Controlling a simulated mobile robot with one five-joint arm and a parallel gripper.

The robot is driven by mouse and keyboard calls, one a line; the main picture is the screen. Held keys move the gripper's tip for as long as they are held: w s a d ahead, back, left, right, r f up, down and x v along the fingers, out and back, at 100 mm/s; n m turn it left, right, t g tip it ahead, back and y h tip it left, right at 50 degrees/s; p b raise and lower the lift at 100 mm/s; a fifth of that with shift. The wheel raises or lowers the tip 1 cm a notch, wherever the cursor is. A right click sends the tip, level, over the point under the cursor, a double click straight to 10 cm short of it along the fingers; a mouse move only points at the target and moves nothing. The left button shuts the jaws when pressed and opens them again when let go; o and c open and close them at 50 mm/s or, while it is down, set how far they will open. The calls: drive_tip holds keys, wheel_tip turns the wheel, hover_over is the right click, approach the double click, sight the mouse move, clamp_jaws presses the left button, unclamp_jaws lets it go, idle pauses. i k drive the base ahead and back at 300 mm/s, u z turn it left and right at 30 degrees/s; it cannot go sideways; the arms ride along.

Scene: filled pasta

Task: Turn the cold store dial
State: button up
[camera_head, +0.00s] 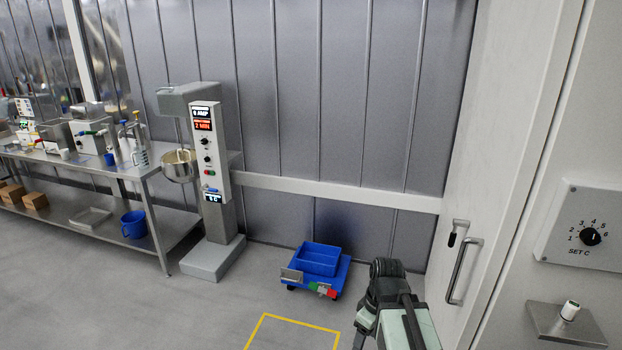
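The cold store dial is a black round knob (590,236) on a pale square panel (556,250) at the right. Numbers run in an arc around it, and "SET C" is printed below. A pale pointer mark shows on the knob, but its exact setting is too small to read surely. The panel is on the wall right of the white cold store door (500,150). My arm shows at the bottom centre-right, left of the dial and well apart from it. My gripper's fingertips cannot be made out, so its opening is hidden.
A metal door handle (464,270) projects between my arm and the dial. Below the dial, a small steel shelf (550,325) carries a white-capped item (570,310). A blue crate on a dolly (345,278) stands beyond my arm; a mixer (210,180) stands farther left. Open floor lies front left.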

sight(589, 236)
drive_tip(key=z, duration=1.55)
drive_tip(key=k, duration=1.35)
drive_tip(key=u, duration=1.15)
drive_tip(key=i, duration=1)
drive_tip(key=z, duration=0.05)
